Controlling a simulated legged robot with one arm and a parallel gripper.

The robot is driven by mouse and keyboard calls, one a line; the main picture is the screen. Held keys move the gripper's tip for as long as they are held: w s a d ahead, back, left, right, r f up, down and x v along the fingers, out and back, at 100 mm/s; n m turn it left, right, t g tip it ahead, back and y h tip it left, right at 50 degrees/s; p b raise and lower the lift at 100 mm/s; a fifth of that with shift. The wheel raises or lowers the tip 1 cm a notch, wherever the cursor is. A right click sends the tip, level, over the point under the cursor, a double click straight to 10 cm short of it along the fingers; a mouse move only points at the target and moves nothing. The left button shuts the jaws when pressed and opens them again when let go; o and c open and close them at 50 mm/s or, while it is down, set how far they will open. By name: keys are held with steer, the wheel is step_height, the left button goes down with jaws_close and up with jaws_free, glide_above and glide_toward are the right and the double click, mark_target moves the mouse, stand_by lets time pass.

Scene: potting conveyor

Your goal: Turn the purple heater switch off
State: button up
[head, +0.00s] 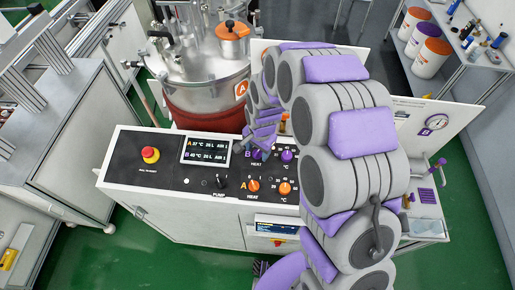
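The control panel (140,171) has a purple row marked B above an orange row marked A. The purple heater switch (258,155) is the left knob of the purple row, above the word HEAT. My arm arches over from the right, and my grey and purple gripper (250,146) points down just above and behind this switch. The gripper partly covers the area around the switch; contact and the knob's exact setting cannot be made out. The fingers are too small and overlapped to tell if they are open or shut.
A purple °C knob (287,156) sits close to the right. Below are the orange HEAT knob (253,186) and orange °C knob (285,188). A black pump switch (221,183), a display (206,150) and a red stop button (150,155) are left. A steel tank (205,75) stands behind.

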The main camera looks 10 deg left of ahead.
steer(key=c, duration=0.9)
steer(key=shift+c, duration=0.2)
steer(key=n+b, duration=0.2)
steer(key=n, duration=0.3)
steer(key=shift+w+a+n+h, duration=0.1)
steer(key=shift+a+n+h, duration=0.05)
steer(key=shift+n+h, duration=0.2)
steer(key=n+b, duration=0.1)
steer(key=n, duration=0.4)
steer(key=shift+a+r+n+h, duration=0.1)
steer(key=shift+n+h, duration=0.25)
steer(key=o, duration=1)
steer(key=shift+o, duration=0.2)
